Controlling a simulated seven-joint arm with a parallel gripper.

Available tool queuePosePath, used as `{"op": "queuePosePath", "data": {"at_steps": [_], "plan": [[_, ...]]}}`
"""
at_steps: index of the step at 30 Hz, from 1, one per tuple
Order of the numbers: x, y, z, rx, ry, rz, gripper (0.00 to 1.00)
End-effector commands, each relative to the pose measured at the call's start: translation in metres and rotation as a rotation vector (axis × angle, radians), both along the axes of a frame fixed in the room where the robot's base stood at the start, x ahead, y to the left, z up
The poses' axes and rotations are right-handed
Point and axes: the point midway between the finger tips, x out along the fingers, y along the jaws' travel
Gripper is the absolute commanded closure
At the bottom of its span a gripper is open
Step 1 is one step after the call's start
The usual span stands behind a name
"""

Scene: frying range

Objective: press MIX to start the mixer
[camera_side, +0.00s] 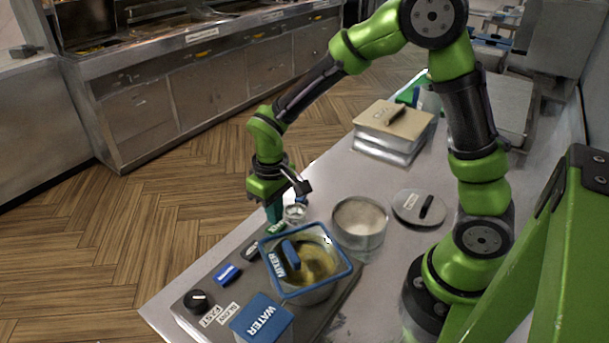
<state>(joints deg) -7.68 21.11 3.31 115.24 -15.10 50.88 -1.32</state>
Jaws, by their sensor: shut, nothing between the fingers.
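My gripper (274,217) is shut, with nothing between its fingers, and points down over the far end of the grey control panel (212,268). Its tips are at or just above a green button (276,229); I cannot tell whether they touch. The button's lettering is too small to read, so I cannot confirm that it is MIX. The mixer (345,266) is a clear square vessel with a blue rim and a MIXER label. It holds a yellowish-brown mass, and a blue part shows inside it.
A blue WATER container (262,318) stands at the front. The panel carries a black knob (196,300), FAST and SLOW labels, a blue switch (227,274) and a dark switch (252,248).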

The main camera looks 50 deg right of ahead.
Motion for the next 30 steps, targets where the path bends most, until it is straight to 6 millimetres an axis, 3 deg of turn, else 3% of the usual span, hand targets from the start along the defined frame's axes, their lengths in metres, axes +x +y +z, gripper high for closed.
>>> {"op": "queuePosePath", "data": {"at_steps": [16, 30], "plan": [[0.000, 0.000, 0.055, 0.000, -0.003, 0.000, 1.00], [0.000, 0.000, 0.061, 0.000, 0.000, 0.001, 1.00]]}}
